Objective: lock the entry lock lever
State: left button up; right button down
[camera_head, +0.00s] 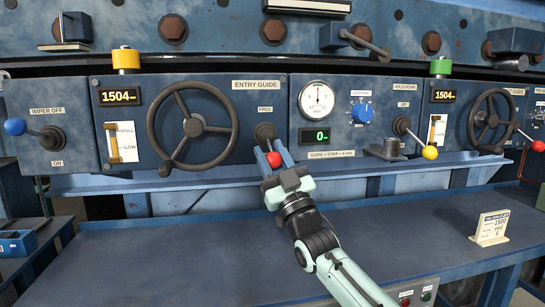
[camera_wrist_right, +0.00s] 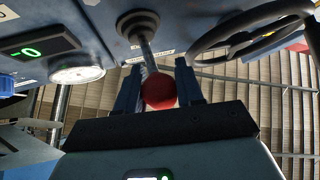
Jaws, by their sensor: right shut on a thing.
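The entry lock lever has a red ball knob (camera_head: 274,160) and a dark round base on the blue panel, below the label FREE and right of the entry guide handwheel. The lever points down from its base. My right gripper (camera_head: 270,152) comes up from below, with one finger on each side of the knob, shut on it. In the right wrist view the red knob (camera_wrist_right: 161,91) sits between the two fingers, and its metal rod runs up to the base. The wording below the base is hidden by my gripper. My left gripper is not in view.
The entry guide handwheel (camera_head: 193,127) is close on the left. A dial gauge (camera_head: 316,99), a blue knob (camera_head: 362,112) and a yellow-knobbed lever (camera_head: 429,152) are on the right. A blue ledge runs below the panel. The bench top (camera_head: 160,250) is mostly clear.

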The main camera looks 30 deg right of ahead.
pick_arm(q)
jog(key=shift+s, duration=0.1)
pick_arm(e)
jog(key=shift+w+f, duration=0.35)
jog(key=shift+f, duration=0.15)
jog(key=c, duration=0.7)
grip_release()
jog(key=shift+c, duration=0.2)
jog(key=shift+s+r, duration=0.1)
jog(key=shift+r, duration=0.1)
jog(key=shift+s+f, duration=0.25)
jog(key=shift+f, duration=0.05)
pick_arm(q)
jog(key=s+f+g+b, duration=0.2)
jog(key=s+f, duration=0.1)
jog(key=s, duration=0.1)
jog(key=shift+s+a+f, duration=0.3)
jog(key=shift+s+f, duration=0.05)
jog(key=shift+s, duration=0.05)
pick_arm(e)
jog(key=v, duration=1.2)
jog(key=shift+s, duration=0.3)
jog(key=shift+f, duration=0.15)
